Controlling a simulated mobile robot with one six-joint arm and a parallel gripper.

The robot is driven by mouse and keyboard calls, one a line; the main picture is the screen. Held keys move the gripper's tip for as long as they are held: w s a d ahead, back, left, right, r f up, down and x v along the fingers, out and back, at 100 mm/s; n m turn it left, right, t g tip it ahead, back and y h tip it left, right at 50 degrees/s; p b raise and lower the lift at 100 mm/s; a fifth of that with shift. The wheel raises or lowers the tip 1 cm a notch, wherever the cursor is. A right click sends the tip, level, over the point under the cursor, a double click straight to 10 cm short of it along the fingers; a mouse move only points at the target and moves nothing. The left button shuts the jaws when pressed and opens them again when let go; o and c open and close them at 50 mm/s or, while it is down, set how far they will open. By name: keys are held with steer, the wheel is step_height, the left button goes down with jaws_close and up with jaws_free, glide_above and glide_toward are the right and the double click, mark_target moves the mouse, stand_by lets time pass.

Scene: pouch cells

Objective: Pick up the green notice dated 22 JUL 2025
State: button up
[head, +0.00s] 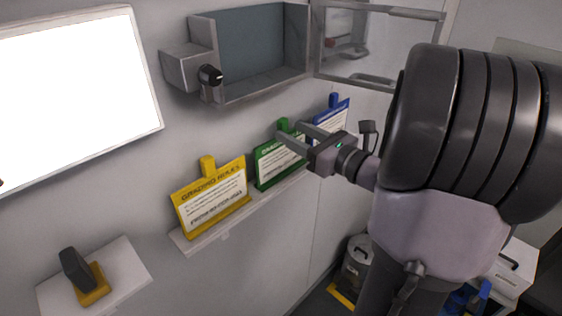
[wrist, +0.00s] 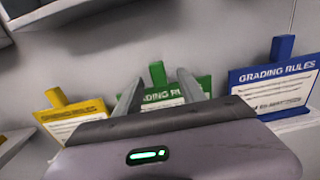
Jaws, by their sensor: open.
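The green notice (head: 268,170) stands upright on a narrow wall ledge, between a yellow and a blue notice. It has a green tab on top and a white text panel; its date is too small to read. In the wrist view the green notice (wrist: 162,97) shows between my finger tips, with its lower part hidden behind my gripper. My gripper (head: 281,138) is open and empty, close in front of the green notice's upper right part in the head view. In the wrist view its fingers (wrist: 160,82) point at the notice on either side of the tab. I cannot tell whether they touch it.
The yellow notice (head: 212,196) stands left of the green one, the blue notice (head: 330,120) right. The ledge (head: 188,241) is narrow. An open wall cabinet (head: 262,50) hangs above, its glass door (head: 365,45) swung right. A small shelf (head: 125,262) is at lower left.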

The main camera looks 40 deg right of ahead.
mark_target(285, 128)
steer(key=w, duration=0.4)
steer(key=shift+w+a, duration=0.15)
steer(key=shift+a, duration=0.1)
steer(key=shift+r, duration=0.1)
steer(key=shift+c, duration=1.4)
jaws_close()
